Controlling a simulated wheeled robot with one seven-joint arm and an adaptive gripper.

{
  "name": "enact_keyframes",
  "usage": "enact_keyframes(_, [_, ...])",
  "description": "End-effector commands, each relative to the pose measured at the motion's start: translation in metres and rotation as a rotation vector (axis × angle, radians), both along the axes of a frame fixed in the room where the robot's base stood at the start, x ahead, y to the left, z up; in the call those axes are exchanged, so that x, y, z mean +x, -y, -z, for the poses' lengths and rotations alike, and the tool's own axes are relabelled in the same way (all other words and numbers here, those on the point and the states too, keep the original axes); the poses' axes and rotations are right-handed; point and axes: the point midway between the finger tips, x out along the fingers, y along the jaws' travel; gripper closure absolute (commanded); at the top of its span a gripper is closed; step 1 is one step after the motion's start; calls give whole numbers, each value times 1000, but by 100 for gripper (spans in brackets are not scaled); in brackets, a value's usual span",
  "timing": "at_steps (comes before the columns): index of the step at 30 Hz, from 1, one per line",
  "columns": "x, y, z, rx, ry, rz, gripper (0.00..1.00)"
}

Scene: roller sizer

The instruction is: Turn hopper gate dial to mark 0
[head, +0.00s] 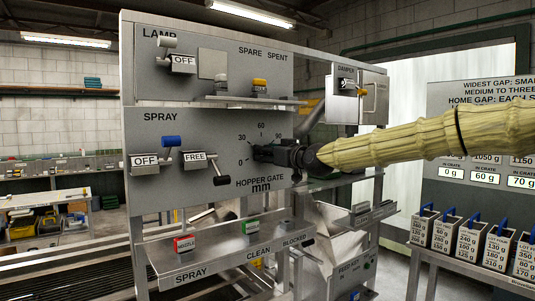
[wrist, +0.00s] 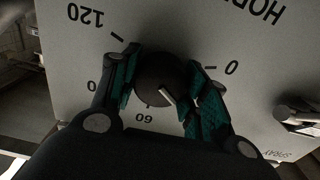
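The hopper gate dial is a round black knob; it shows in the wrist view (wrist: 158,75) between my fingers, on the grey panel. Its pale pointer line points down and right in that view, between the 60 mark and the side where the 0 mark (wrist: 231,69) stands. The 30 mark is hidden there by a finger.
The SPRAY lever (head: 171,141), its OFF plate (head: 144,160) and the FREE lever (head: 220,181) are left of the dial. A shelf with red and green blocks (head: 184,243) juts out below. The damper lever (head: 361,92) is up and right.

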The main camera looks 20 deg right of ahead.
Motion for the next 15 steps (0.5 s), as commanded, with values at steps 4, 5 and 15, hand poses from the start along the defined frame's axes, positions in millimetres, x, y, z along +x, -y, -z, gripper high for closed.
enact_keyframes(4, [0, 1, 0, -2, 2, 1, 79])
enact_keyframes(5, [0, 1, 0, -4, 3, 1, 79])
enact_keyframes(15, [0, 0, 4, -125, 48, 1, 79])
